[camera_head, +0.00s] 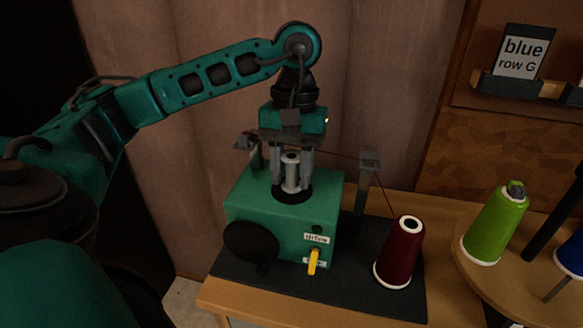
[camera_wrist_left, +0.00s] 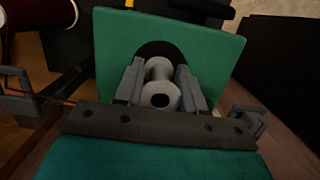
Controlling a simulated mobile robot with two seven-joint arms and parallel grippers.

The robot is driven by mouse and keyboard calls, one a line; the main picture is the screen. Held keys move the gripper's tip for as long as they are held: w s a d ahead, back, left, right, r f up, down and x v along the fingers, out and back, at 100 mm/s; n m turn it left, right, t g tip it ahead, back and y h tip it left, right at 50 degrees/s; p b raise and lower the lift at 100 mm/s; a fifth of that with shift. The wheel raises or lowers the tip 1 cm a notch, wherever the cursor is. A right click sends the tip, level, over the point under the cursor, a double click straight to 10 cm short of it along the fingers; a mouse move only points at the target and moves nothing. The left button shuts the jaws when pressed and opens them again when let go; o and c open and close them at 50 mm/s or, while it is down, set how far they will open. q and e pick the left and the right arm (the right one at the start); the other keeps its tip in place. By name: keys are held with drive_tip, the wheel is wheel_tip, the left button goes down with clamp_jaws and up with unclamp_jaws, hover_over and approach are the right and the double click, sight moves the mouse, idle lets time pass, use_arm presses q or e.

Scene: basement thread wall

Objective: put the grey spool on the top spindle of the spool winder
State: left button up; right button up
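The grey spool (camera_head: 291,172) stands upright over the black disc (camera_head: 292,195) on top of the green spool winder (camera_head: 270,212). My left gripper (camera_head: 291,180) points down from above, with one finger on each side of the spool. In the left wrist view, the spool (camera_wrist_left: 160,96) sits between the two fingers (camera_wrist_left: 160,78), which appear to touch its rims. The spool's lower end is close to the disc; I cannot tell whether it rests on it. The spindle is hidden by the spool and fingers. My right gripper is not in view.
The winder has a yellow lever (camera_head: 313,262) and a black round part (camera_head: 250,242). A dark red cone (camera_head: 400,252) stands on the dark mat (camera_head: 345,290), its thread running to a grey post (camera_head: 366,180). A green cone (camera_head: 495,225) stands on a round wooden stand at right.

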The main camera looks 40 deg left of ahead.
use_arm(q)
drive_tip(key=o, duration=0.5)
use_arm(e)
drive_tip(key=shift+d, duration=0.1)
use_arm(q)
drive_tip(key=shift+r, duration=0.1)
drive_tip(key=r+p, duration=0.2)
drive_tip(key=r, duration=0.2)
drive_tip(key=w+r+p, duration=0.1)
drive_tip(key=r, duration=0.3)
drive_tip(key=a+r+p, duration=0.1)
drive_tip(key=r+p, duration=0.1)
drive_tip(key=r, duration=0.2)
drive_tip(key=shift+w+r+p, duration=0.1)
drive_tip(key=shift+w+p, duration=0.2)
drive_tip(key=shift+p, duration=0.05)
drive_tip(key=shift+r, duration=0.2)
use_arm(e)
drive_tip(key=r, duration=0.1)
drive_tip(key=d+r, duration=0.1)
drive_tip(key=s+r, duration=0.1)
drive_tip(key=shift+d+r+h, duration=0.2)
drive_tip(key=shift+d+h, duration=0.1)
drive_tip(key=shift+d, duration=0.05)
